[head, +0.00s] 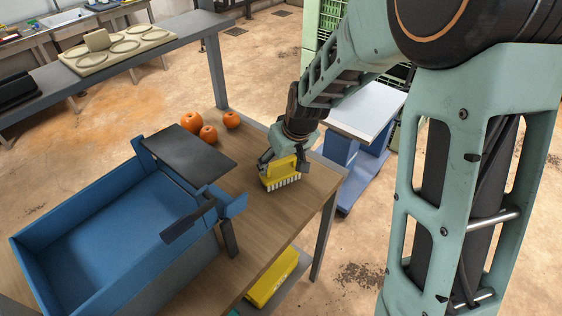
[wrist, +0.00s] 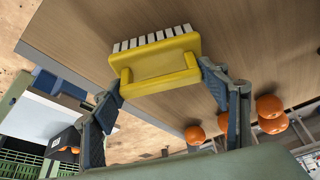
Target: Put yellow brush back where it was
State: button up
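The yellow brush (head: 279,172) has a yellow block with a raised handle and white bristles facing down. It is over the right part of the wooden tabletop, near its right edge; I cannot tell whether the bristles touch the wood. My gripper (head: 284,163) reaches down to it from above. In the wrist view the yellow brush (wrist: 158,65) lies between the two fingertips of my gripper (wrist: 160,78), one at each end of the brush, and both appear to touch it. The fingers partly hide the brush in the head view.
A blue crate (head: 55,248) and a dark flat panel (head: 193,155) stand left on the table. Several orange fruits (head: 191,121) sit at the back. Bare wood (head: 265,222) lies in front of the brush. A yellow object (head: 272,277) is below the tabletop. A blue cart (head: 357,172) stands right.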

jog(key=o, duration=0.4)
jog(key=shift+c, duration=0.2)
jog(key=shift+r, duration=0.25)
jog(key=v, duration=1.2)
jog(key=shift+p, duration=0.3)
